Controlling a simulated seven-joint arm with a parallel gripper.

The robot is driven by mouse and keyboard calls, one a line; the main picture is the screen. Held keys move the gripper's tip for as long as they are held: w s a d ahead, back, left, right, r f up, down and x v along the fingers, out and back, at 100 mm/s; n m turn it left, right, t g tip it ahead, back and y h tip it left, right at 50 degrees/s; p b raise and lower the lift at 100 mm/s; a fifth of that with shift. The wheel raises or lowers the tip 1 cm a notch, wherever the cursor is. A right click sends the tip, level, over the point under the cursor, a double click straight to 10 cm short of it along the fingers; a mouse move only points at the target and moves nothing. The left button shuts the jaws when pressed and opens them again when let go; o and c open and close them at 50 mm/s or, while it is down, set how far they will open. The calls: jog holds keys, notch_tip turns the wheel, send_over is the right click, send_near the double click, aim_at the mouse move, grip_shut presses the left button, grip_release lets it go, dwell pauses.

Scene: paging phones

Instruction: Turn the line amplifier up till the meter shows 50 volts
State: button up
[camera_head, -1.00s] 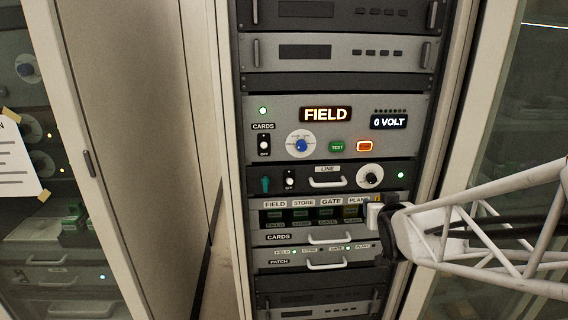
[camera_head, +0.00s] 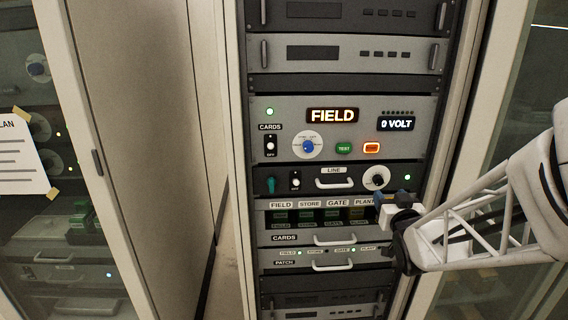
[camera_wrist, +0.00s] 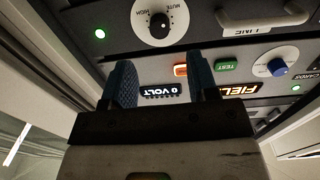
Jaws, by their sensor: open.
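The line amplifier (camera_head: 357,187) is a dark panel labelled LINE, with a pull handle, a green light and a black knob (camera_head: 376,177) on a white dial at its right. In the wrist view, upside down, the knob (camera_wrist: 160,27) has MUTE and HIGH on its dial. The meter (camera_head: 397,124) reads 0 VOLT; it also shows in the wrist view (camera_wrist: 160,90). My gripper (camera_head: 391,197) is open and empty just below the knob. In the wrist view its blue fingers (camera_wrist: 162,80) stand apart, either side of the knob's line, with the knob beyond their tips.
Left on the LINE panel are a teal key (camera_head: 271,185) and a small switch (camera_head: 295,181). Below is a CARDS row (camera_head: 308,217) with a handle. Above, the FIELD display (camera_head: 332,115) is lit, with a blue selector (camera_head: 308,146), a green TEST button (camera_head: 344,149) and an orange-lit button (camera_head: 372,148).

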aim_at(379, 181)
jog(key=shift+w, duration=0.1)
jog(key=shift+w+d, duration=0.1)
jog(key=shift+w, duration=3.7)
jog(key=c, duration=0.9)
